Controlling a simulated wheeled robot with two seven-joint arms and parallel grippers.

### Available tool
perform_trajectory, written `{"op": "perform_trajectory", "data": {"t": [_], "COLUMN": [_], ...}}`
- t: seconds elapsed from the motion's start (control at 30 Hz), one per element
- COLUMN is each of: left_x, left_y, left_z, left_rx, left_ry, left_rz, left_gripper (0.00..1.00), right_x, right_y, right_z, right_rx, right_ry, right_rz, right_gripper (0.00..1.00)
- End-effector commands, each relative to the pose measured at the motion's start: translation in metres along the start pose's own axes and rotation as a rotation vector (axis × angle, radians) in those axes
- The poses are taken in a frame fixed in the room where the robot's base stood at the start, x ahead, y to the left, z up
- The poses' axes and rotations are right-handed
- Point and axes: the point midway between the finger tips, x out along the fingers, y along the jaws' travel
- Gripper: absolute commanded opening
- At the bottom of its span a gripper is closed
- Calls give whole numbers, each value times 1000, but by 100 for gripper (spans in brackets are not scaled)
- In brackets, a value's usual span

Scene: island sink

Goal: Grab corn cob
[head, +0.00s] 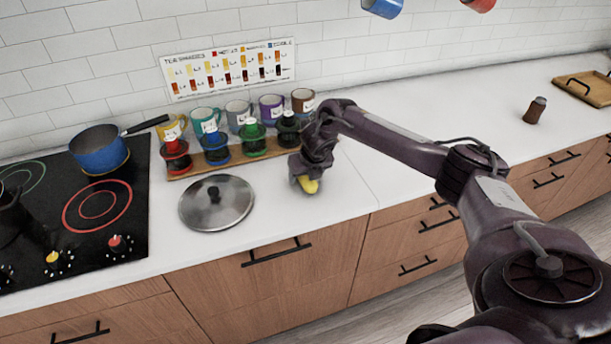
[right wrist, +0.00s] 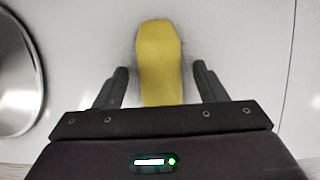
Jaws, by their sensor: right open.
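The yellow corn cob (head: 310,185) lies on the white counter, partly hidden by my right gripper (head: 303,180) in the head view. In the right wrist view the corn cob (right wrist: 160,60) lies lengthwise, running down between the two black fingers of my right gripper (right wrist: 160,85). The fingers are open, one on each side, with a visible gap to the cob on both sides. The near end of the cob is hidden by the gripper body. My left gripper is not in view.
A metal lid (head: 217,203) lies on the counter left of my right gripper; its rim (right wrist: 20,70) shows in the wrist view. Behind stand several mugs (head: 238,113) and a wooden rack (head: 235,160) of coloured holders. A blue pan (head: 99,150) sits on the stove. The counter to the right is mostly clear.

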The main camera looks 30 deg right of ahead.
Motion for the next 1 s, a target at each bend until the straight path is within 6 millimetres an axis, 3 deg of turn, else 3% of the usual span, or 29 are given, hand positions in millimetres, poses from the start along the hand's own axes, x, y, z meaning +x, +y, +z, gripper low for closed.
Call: {"op": "perform_trajectory", "data": {"t": [0.13,0.53,0.83,1.0], "left_x": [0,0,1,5], "left_y": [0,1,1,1], "left_z": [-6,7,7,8], "left_rx": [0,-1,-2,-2], "left_ry": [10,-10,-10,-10], "left_rz": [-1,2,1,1], "left_gripper": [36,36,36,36], "right_x": [0,-1,-3,-16], "right_y": [0,0,0,0], "right_z": [0,1,2,8], "right_rx": [0,0,0,1], "right_ry": [0,-1,-2,-5], "right_rz": [0,0,1,2], "right_gripper": [62,12,12,12]}}
